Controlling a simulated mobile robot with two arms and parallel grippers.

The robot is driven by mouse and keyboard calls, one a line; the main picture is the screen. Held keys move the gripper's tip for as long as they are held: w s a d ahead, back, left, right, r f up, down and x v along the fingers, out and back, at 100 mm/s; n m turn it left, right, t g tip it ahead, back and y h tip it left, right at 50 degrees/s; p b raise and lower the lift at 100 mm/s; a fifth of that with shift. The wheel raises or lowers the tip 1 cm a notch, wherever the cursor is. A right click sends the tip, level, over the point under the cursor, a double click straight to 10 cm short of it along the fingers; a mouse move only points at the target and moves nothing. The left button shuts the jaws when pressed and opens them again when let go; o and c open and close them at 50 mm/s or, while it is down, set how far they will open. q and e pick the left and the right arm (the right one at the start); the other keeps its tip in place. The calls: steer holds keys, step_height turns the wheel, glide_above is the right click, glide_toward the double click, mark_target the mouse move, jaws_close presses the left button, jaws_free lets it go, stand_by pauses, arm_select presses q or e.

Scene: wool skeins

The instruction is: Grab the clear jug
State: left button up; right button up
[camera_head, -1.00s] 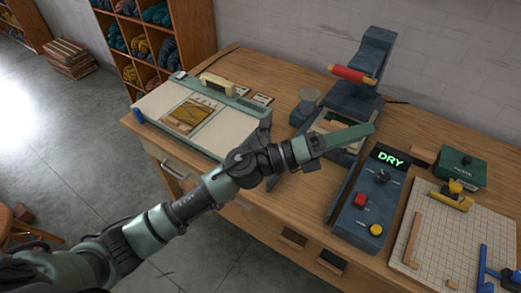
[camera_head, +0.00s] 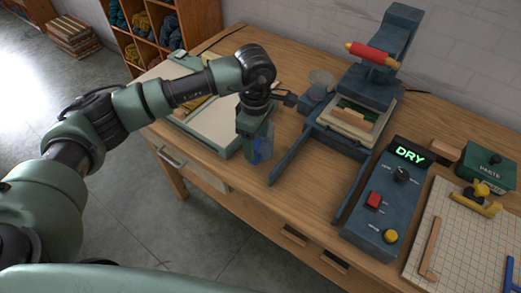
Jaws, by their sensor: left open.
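A see-through, round-mouthed vessel (camera_head: 320,79), which looks like the clear jug, stands at the left side of the dark blue press on the wooden table. My left gripper (camera_head: 253,150) points down over the table, in front and to the left of this vessel and apart from it. It is open. A bluish, partly see-through thing (camera_head: 265,146) shows right beside its fingers; the gripper partly hides it, and I cannot tell what it is or whether they touch. My right gripper is not in view.
The dark blue press (camera_head: 366,88) with a red roller stands behind. A flat board (camera_head: 215,120) lies left, partly under my arm. A control box showing DRY (camera_head: 380,200), a green box (camera_head: 488,165) and a gridded board (camera_head: 450,240) are right. Bare table lies in front.

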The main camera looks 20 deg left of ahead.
mark_target(256, 158)
arm_select(q)
step_height(256, 158, down, 6)
steer(key=shift+a+f+p, duration=0.1)
steer(key=shift+f+p, duration=0.15)
steer(key=shift+p, duration=1)
steer(key=shift+f, duration=0.5)
jaws_close()
